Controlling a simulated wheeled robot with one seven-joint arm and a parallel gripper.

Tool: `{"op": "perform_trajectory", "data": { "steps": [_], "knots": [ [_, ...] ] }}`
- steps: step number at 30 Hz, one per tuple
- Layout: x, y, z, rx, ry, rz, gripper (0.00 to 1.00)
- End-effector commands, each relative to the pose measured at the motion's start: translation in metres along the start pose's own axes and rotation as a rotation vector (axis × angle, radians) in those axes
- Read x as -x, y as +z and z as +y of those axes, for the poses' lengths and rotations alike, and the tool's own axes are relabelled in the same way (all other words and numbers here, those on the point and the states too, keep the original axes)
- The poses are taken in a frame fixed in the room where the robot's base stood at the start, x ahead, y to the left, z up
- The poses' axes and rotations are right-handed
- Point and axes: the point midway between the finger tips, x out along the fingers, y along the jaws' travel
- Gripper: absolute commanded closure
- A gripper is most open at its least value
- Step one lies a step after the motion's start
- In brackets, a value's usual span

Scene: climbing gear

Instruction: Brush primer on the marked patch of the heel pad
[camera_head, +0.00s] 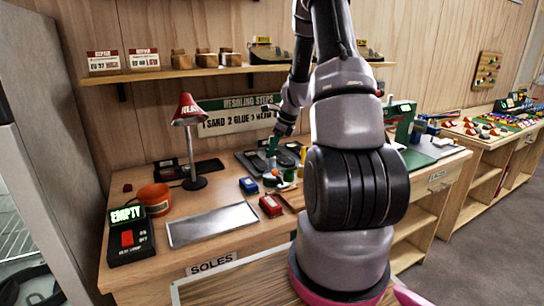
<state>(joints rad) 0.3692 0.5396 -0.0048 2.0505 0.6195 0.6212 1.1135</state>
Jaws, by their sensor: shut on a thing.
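My gripper (279,134) is at the back middle of the bench, pointing down and small in the view. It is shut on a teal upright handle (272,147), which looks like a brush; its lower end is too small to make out. Below and around it lies a dark grey tray or mat (246,164) with dark pieces on it. The heel pad and its marked patch cannot be told apart at this size. Small pots, one green and one white, stand just in front of the handle, partly beside my arm.
A red lamp (188,112), an orange tub (155,197), a metal tray (212,225) and a switch box reading EMPTY (131,234) stand on the left of the bench. Blue (249,185) and red (271,205) boxes sit mid-bench. My arm hides much of the right.

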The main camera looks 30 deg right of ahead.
Motion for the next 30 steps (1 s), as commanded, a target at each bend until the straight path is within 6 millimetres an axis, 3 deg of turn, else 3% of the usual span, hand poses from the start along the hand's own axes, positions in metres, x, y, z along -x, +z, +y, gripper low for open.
{"op": "perform_trajectory", "data": {
  "steps": [12, 30],
  "knots": [
    [0.03, 0.013, 0.0, 0.001, -0.001, -0.001, 1.0],
    [0.033, 0.014, 0.0, -0.001, 0.0, 0.0, 1.0]
  ]
}}
